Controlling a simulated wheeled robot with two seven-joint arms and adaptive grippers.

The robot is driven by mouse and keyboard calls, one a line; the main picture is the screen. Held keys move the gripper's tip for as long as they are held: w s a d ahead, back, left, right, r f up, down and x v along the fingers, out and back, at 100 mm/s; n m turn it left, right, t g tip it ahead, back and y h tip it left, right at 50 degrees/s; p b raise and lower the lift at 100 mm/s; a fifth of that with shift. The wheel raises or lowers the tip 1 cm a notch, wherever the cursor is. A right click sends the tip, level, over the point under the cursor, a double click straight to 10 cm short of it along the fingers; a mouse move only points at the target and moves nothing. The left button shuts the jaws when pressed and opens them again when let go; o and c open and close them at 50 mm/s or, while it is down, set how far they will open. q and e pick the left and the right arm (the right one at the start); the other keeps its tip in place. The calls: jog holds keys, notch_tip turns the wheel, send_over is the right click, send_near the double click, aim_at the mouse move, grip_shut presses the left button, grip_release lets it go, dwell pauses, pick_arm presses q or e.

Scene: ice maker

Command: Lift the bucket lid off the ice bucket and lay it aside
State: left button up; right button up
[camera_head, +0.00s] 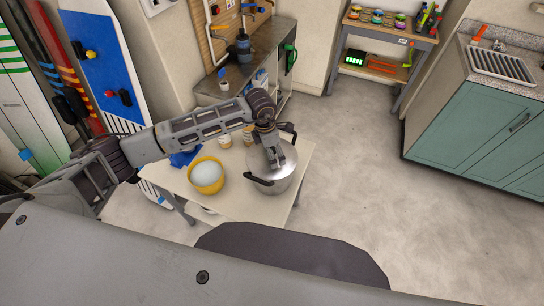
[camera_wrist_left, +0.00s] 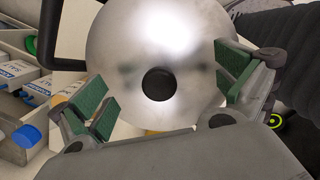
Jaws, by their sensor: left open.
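The ice bucket (camera_head: 271,186) is a silver metal pot with black side handles, standing on a small white table. Its round silver bucket lid (camera_head: 286,161) sits on top, partly hidden by my left gripper (camera_head: 272,160). In the left wrist view the shiny lid (camera_wrist_left: 155,50) shows from above with a round black knob (camera_wrist_left: 158,83) at its centre. My left gripper (camera_wrist_left: 168,95) is open, with one green-padded finger on each side of the knob. The fingers appear apart from the knob. My right gripper is in neither view.
The white table (camera_head: 240,206) also bears a yellow bowl (camera_head: 206,177) with pale contents, left of the bucket, and small jars (camera_head: 225,141) behind. A workbench (camera_head: 245,65) stands farther back. Open floor (camera_head: 370,180) lies to the right.

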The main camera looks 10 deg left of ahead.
pick_arm(q)
jog(key=c, duration=2.2)
jog(key=shift+s, duration=0.1)
jog(key=shift+r, duration=0.5)
notch_tip(320, 180, up, 9)
jog(key=shift+r+b, duration=0.1)
jog(key=shift+b, duration=0.85)
jog(key=o, duration=0.5)
grip_shut()
